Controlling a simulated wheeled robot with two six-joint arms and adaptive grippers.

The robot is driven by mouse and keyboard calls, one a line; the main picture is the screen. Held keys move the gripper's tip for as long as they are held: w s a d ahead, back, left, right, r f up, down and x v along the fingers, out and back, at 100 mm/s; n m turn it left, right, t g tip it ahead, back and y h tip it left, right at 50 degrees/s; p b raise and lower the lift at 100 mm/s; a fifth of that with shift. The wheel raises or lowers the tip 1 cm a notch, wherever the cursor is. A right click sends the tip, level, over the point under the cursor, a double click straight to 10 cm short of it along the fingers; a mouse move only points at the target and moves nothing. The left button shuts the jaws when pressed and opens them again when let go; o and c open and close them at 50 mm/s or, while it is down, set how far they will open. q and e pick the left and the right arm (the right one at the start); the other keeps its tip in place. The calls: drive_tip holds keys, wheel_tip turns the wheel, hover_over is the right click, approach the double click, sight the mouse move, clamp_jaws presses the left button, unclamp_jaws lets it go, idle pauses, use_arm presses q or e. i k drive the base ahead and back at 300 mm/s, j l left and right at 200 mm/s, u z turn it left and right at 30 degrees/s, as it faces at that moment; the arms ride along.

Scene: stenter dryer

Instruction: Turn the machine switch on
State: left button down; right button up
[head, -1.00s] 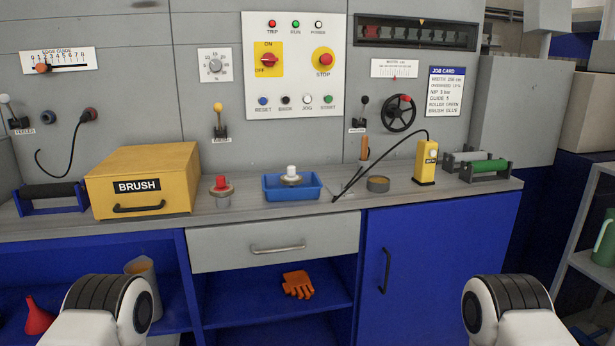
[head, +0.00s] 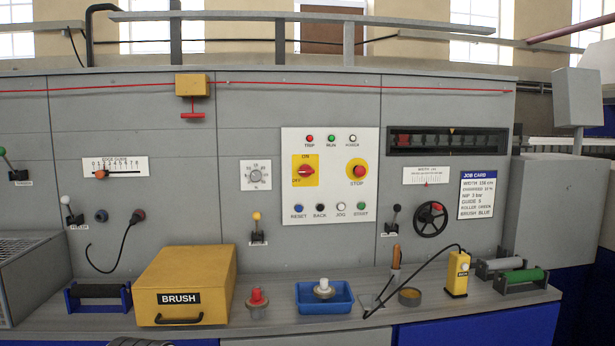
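The machine switch (head: 305,171) is a red rotary knob on a yellow plate at the upper left of the white control panel (head: 330,238). ON is printed above the knob and OFF at its lower left. The knob lies roughly horizontal, towards the OFF side. Above it are a red TRIP lamp (head: 309,138), a green RUN lamp (head: 331,138) and a pale POWER lamp (head: 352,138); I cannot tell which are lit. Neither of my grippers is in view, and nothing covers the switch.
A red STOP button (head: 357,171) sits right of the switch, with small buttons below. On the bench under the panel stand a yellow BRUSH box (head: 186,280), a blue tray (head: 311,304) and a yellow handheld unit (head: 456,275) with a black cable. The space before the panel looks clear.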

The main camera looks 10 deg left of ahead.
sight(306, 170)
drive_tip(key=i+l+u, duration=0.15)
drive_tip(key=i+l, duration=0.25)
drive_tip(key=i+l+u, duration=0.15)
drive_tip(key=i+l, duration=0.2)
drive_tip(key=l, duration=0.2)
